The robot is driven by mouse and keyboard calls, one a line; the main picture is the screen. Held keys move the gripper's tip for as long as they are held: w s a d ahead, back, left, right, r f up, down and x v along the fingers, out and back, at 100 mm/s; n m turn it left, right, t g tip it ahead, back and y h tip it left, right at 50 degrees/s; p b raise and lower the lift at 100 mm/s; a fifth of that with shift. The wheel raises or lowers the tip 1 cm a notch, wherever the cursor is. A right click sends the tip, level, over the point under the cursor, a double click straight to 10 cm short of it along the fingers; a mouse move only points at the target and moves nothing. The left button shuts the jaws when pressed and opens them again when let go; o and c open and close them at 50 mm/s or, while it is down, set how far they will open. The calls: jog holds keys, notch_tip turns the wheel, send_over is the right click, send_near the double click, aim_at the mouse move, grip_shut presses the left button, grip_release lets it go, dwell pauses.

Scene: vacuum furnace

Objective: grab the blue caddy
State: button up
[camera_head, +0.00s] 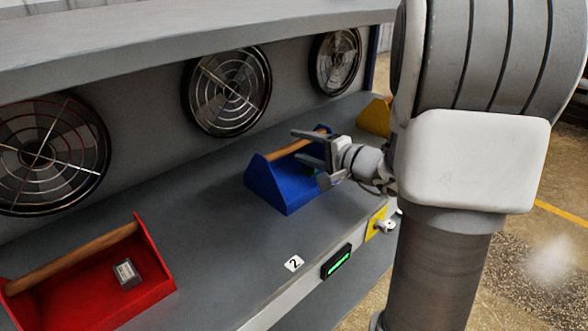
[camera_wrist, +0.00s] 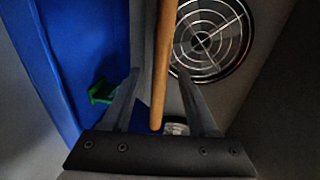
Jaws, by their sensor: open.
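The blue caddy (camera_head: 275,186) stands on the grey shelf in the middle of the head view, with a wooden bar handle (camera_head: 292,148) across its top. My gripper (camera_head: 308,148) is at the caddy's right part, close to the handle, and partly hides it. In the wrist view the blue caddy wall (camera_wrist: 85,50) is at the left. The wooden handle (camera_wrist: 162,70) runs down between the two fingers of my gripper (camera_wrist: 160,85). The fingers are open, with a gap on each side of the handle. A small green thing (camera_wrist: 101,92) is by the caddy's blue side.
A red caddy (camera_head: 90,285) with a small grey box in it stands at the front left. A yellow caddy (camera_head: 374,117) is behind, at the right. Round fans (camera_head: 228,90) line the back wall. An overhanging panel (camera_head: 180,30) is above. The shelf between the red and blue caddies is clear.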

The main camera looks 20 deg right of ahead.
jog(key=x, duration=0.5)
jog(key=shift+w+a, duration=0.1)
grip_shut()
dwell(1.3)
